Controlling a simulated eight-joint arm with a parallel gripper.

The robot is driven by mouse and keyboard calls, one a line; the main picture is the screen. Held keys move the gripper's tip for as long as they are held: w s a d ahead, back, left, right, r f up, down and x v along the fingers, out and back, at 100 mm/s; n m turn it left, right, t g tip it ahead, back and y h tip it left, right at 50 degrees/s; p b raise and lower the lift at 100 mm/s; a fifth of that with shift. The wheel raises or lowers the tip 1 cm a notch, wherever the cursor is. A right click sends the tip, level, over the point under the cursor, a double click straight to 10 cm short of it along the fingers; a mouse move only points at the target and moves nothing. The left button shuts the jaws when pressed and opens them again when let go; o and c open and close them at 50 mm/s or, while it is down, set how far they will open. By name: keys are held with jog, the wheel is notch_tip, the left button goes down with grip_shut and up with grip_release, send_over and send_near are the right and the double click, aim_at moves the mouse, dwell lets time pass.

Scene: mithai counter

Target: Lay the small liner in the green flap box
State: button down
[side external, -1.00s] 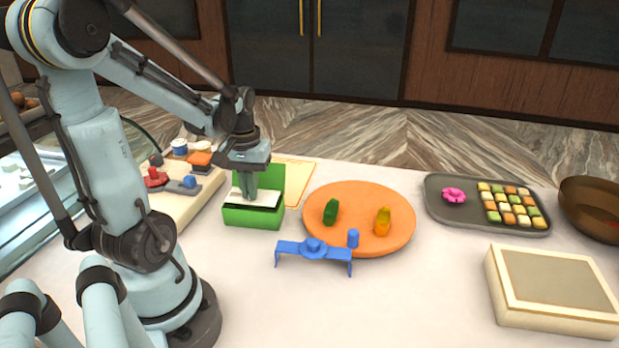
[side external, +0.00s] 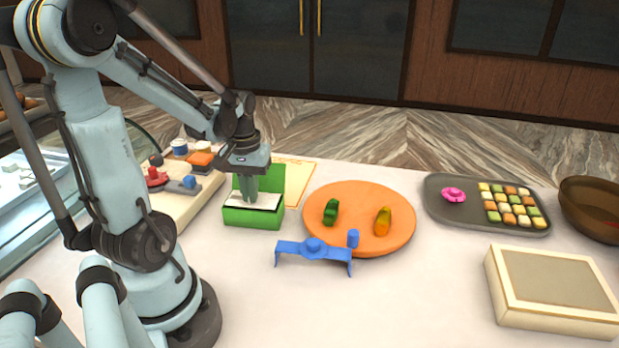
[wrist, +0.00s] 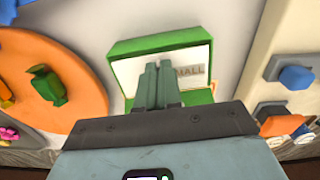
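The green flap box (side external: 252,218) stands on the counter with its flap (side external: 272,179) raised at the back. The small liner (side external: 266,201), a white sheet, lies at the box's opening, within its walls as far as I can see. In the wrist view the liner (wrist: 198,57) shows the letters "MALL", the rest covered by my fingers. My gripper (side external: 249,199) points down over the box. Its fingers (wrist: 158,68) are close together at the middle of the liner and appear shut on it. The contact point itself is hidden. The box also shows in the wrist view (wrist: 150,42).
An orange round board (side external: 345,230) with a green and a yellow-orange piece is right of the box. A blue stand (side external: 314,248) is in front. A cream board (side external: 190,205) with small items is left. A grey tray (side external: 465,212) and cream box (side external: 550,290) are farther right.

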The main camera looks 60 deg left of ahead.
jog(key=shift+f, duration=0.5)
dwell(0.4)
jog(key=c, duration=1.2)
grip_release()
jog(key=shift+c, duration=0.2)
notch_tip(320, 180, up, 12)
jog(key=shift+f, duration=0.2)
